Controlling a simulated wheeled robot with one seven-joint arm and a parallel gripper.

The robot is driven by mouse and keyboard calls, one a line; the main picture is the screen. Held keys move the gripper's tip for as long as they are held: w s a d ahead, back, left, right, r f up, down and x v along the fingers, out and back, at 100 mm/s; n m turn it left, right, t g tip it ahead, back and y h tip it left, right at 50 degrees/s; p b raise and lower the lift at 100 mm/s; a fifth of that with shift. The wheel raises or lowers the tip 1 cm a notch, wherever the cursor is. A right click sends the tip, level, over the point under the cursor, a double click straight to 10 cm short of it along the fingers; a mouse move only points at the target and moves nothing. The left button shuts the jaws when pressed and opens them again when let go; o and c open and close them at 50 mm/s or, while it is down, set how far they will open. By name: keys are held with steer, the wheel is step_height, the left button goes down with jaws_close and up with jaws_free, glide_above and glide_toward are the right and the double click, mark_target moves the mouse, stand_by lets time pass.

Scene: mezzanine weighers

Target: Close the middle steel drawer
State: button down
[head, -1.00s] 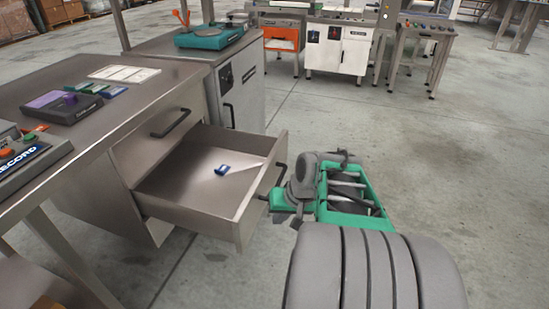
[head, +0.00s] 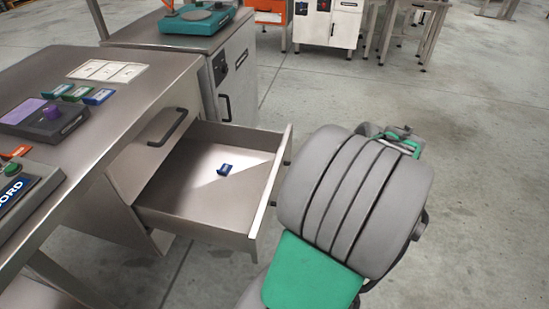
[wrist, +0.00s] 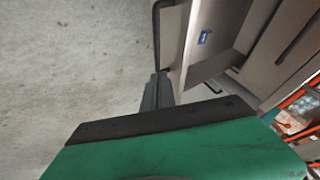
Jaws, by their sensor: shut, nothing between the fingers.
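The middle steel drawer (head: 196,213) stands pulled out from the steel bench, with a small blue block (head: 224,169) inside. Its front panel (head: 268,192) faces right, and the dark handle is mostly hidden by my arm in the head view. In the wrist view, the drawer front (wrist: 173,42) and its dark handle (wrist: 156,30) are at the top centre, with the blue block (wrist: 205,37) behind. My gripper (wrist: 157,82) is shut and empty, its fingers beside the drawer front near the handle's end. I cannot tell whether they touch. My arm hides the gripper in the head view.
The closed drawer above has a dark handle (head: 167,126). The steel bench top (head: 135,93) carries a purple-topped device (head: 45,118) and small coloured blocks. A grey cabinet (head: 232,80) stands behind the drawer. Concrete floor is clear to the right.

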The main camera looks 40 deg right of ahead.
steer(key=b, duration=0.4)
glide_toward(279, 173)
steer(key=f, duration=0.1)
steer(key=w+f, duration=0.1)
steer(key=f, duration=0.1)
steer(key=w+d+f, duration=0.1)
steer(key=shift+w+d+f, duration=0.15)
steer(key=shift+w+f, duration=0.05)
steer(key=shift+f, duration=0.05)
steer(key=shift+w+a, duration=0.3)
steer(key=shift+w, duration=0.1)
